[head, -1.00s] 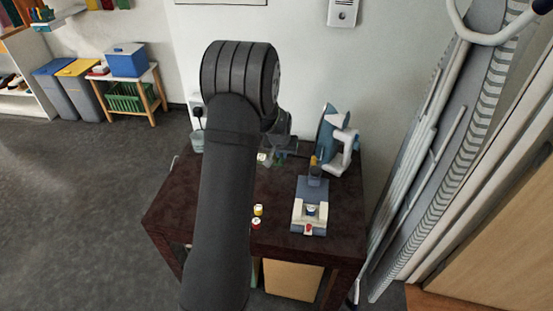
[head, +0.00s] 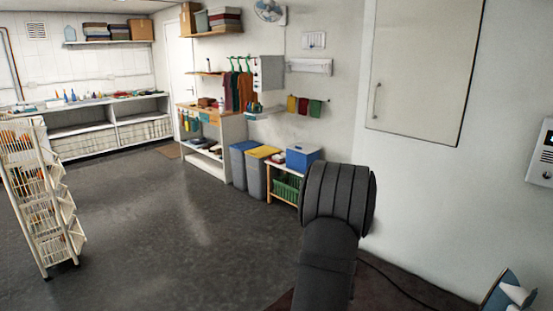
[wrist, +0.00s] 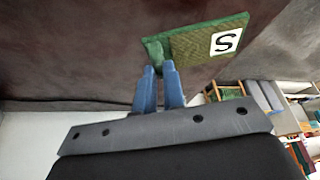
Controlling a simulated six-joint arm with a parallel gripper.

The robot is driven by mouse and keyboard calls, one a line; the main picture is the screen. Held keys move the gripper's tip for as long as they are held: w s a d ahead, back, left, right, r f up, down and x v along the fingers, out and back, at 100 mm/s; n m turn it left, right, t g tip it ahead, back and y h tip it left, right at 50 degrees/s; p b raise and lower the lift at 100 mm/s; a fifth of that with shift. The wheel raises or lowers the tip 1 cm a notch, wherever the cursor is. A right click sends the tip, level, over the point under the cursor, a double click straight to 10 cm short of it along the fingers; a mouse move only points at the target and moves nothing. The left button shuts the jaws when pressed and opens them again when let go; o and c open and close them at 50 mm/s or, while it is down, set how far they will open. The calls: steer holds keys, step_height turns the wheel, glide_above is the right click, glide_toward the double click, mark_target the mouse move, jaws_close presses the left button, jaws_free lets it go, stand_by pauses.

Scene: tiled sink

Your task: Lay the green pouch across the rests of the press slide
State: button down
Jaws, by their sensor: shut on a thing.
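The green pouch (wrist: 195,46) shows in the wrist view, with a white label bearing a black letter S. My gripper (wrist: 160,70) has blue fingers and is shut on the green end of the pouch nearest to it. The rest of the pouch sticks out to the right of the fingertips. The dark table top (wrist: 70,50) is behind it; I cannot tell whether the pouch touches it. In the head view my arm hides the gripper and pouch. The press slide is not in either current view.
A blue and white iron (head: 510,292) is cut off at the bottom right of the head view. A strip of dark table (head: 400,290) shows beside my arm. Bins (head: 258,172) and a low stand with a green crate (head: 287,188) are farther back. Open floor lies left.

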steer(key=s+a+f+n, duration=0.1)
steer(key=s+a+n, duration=0.1)
steer(key=a, duration=0.7)
steer(key=s+a+f+n+y, duration=0.1)
steer(key=s+a, duration=0.1)
steer(key=a, duration=0.7)
steer(key=shift+s+a+n, duration=0.2)
steer(key=shift+a+n, duration=0.1)
steer(key=shift+n, duration=0.1)
steer(key=shift+d, duration=0.1)
